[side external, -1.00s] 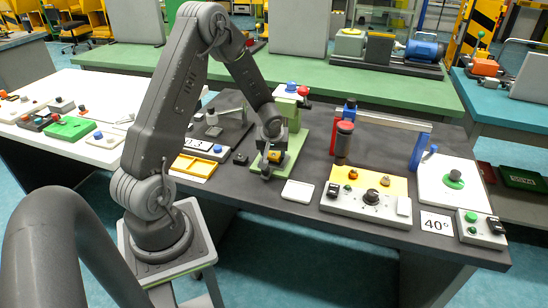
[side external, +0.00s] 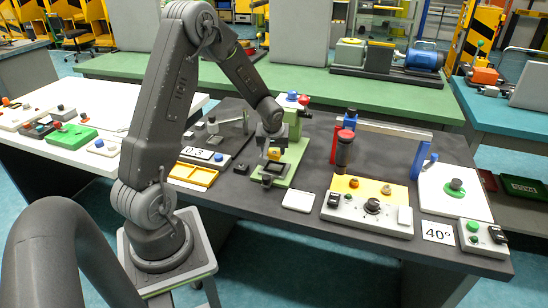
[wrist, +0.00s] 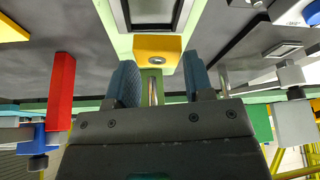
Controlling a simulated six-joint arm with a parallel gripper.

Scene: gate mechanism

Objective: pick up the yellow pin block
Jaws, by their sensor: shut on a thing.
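The yellow pin block (side external: 274,154) is at my gripper's tips, above the green baseplate of the gate mechanism (side external: 291,165). In the wrist view the block (wrist: 157,44) shows a round metal end on its face, between the ends of the two blue-grey fingers. My gripper (wrist: 159,84) is shut on it, and a thin metal rod shows between the fingers. In the side view my gripper (side external: 271,150) points down, and a dark frame-like part (side external: 268,175) sits on the baseplate just below. Whether the block is fully clear of the mechanism cannot be told.
A red post and dark cylinder (side external: 344,150) stand to the right, by a blue-ended arch (side external: 390,128). A yellow tray (side external: 193,175) lies to the left. A white plate (side external: 298,201) and a control panel (side external: 366,207) are at the front right.

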